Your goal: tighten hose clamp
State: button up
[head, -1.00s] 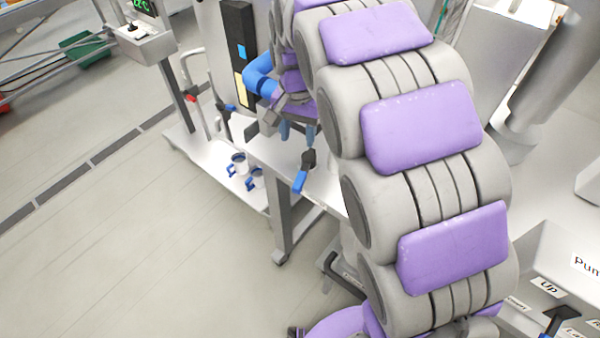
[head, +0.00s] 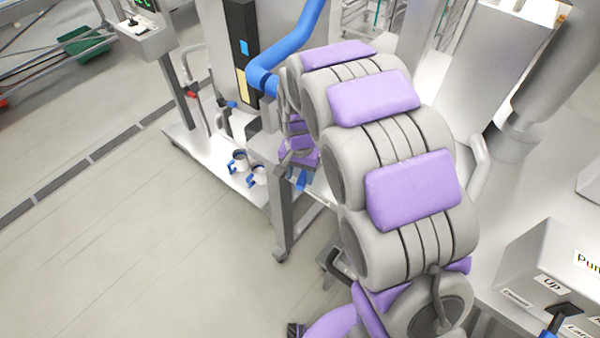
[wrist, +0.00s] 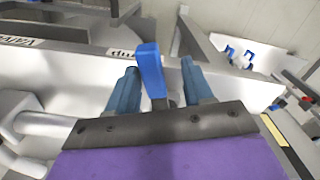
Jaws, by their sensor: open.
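A blue-handled lever (wrist: 150,72) stands between my gripper's two fingers in the wrist view. I cannot tell whether either finger touches it. My gripper (wrist: 160,84) is open, with one blue-grey finger on each side of the handle. In the head view my gripper (head: 301,178) is low beside the bench edge, partly hidden by my arm. A thick blue hose (head: 298,45) runs down to a bend just above and left of my arm. I cannot make out a separate hose clamp on it.
A steel bench edge (head: 318,190) lies by my gripper. Blue-handled fittings (head: 240,162) sit on the low platform at left. A labelled control box (head: 550,275) stands at the right. The floor (head: 130,240) at left is clear.

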jog(key=shift+d+f, duration=0.15)
jog(key=shift+f, duration=0.05)
jog(key=shift+d, duration=0.6)
jog(key=shift+c, duration=0.7)
jog(key=c, duration=0.3)
jog(key=shift+a, duration=0.4)
jog(key=c, duration=0.3)
jog(key=shift+d, duration=0.1)
grip_shut()
